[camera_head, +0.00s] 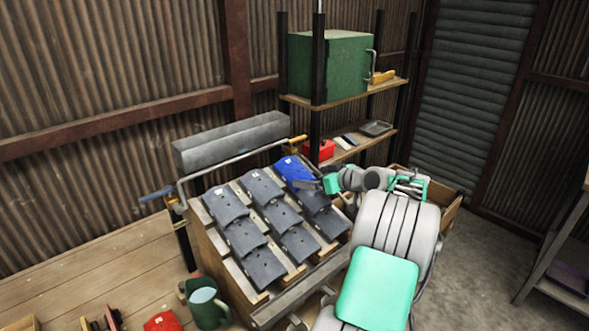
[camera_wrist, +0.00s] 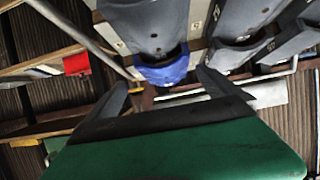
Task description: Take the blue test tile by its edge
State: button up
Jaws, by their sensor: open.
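The blue test tile (camera_head: 294,172) lies in the top row of the sloped rack, at its right end, among dark grey tiles (camera_head: 262,187). My gripper (camera_head: 312,185) is just right of the blue tile in the head view, close to its lower right side. In the wrist view the blue tile's edge (camera_wrist: 166,72) shows between and beyond the two dark fingers of my gripper (camera_wrist: 162,84). The fingers are apart and nothing is held. I cannot tell whether a finger touches the tile. Part of the tile is hidden behind a grey tile in the wrist view.
The tile rack (camera_head: 228,275) fills the centre, with a metal rail along its upper edge. A long grey box (camera_head: 230,143) stands behind it. A shelf (camera_head: 400,88) carries a green cabinet (camera_head: 330,68); a red box (camera_head: 322,151) sits lower. A green watering can (camera_head: 207,305) stands in front.

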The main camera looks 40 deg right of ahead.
aim_at(300, 173)
jog(key=w, duration=0.1)
jog(key=w+p, duration=0.1)
jog(key=w, duration=0.1)
jog(key=w+a+f, duration=0.1)
jog(key=w, duration=0.1)
jog(key=shift+p, duration=0.4)
jog(key=shift+w+f, duration=0.2)
jog(key=shift+w, duration=0.05)
jog(key=shift+s, duration=0.1)
jog(key=shift+c, duration=0.6)
jog(key=shift+r, duration=0.1)
jog(key=c, duration=1.5)
jog(key=shift+o, duration=0.2)
